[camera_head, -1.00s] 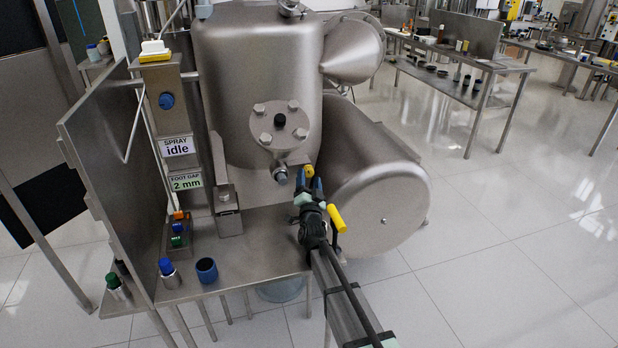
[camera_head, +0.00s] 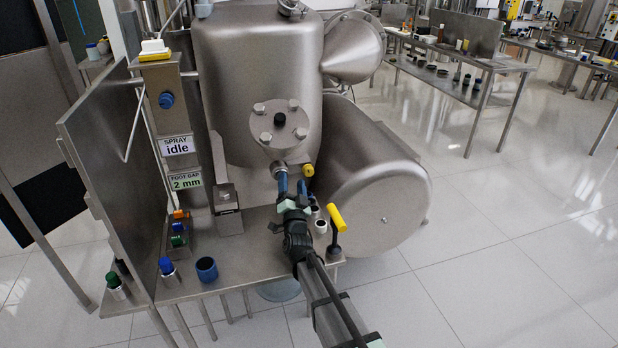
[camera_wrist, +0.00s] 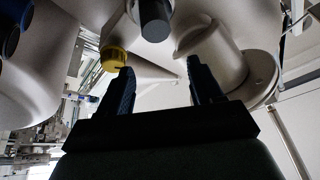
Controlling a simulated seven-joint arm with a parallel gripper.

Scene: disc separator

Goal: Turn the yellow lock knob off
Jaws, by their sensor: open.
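The yellow lock knob (camera_head: 308,170) sits low on the right front of the steel machine. In the wrist view the yellow knob (camera_wrist: 113,58) is at the upper left, beyond the left finger's tip, with a small dark mark on its rim. I cannot tell its turn position. My gripper (camera_head: 291,186) is just left of the knob in the head view, below the round flange. Its fingers are open, with nothing between them, also in the wrist view (camera_wrist: 160,75). The knob is outside the fingers; contact is not clear.
A dark-ended spout (camera_wrist: 155,20) lies ahead of the fingers in the wrist view. A yellow-topped handle (camera_head: 337,218) stands right of my gripper, beside small white cups. A blue cup (camera_head: 206,269) stands on the bench at left. The large steel drum (camera_head: 375,195) is close on the right.

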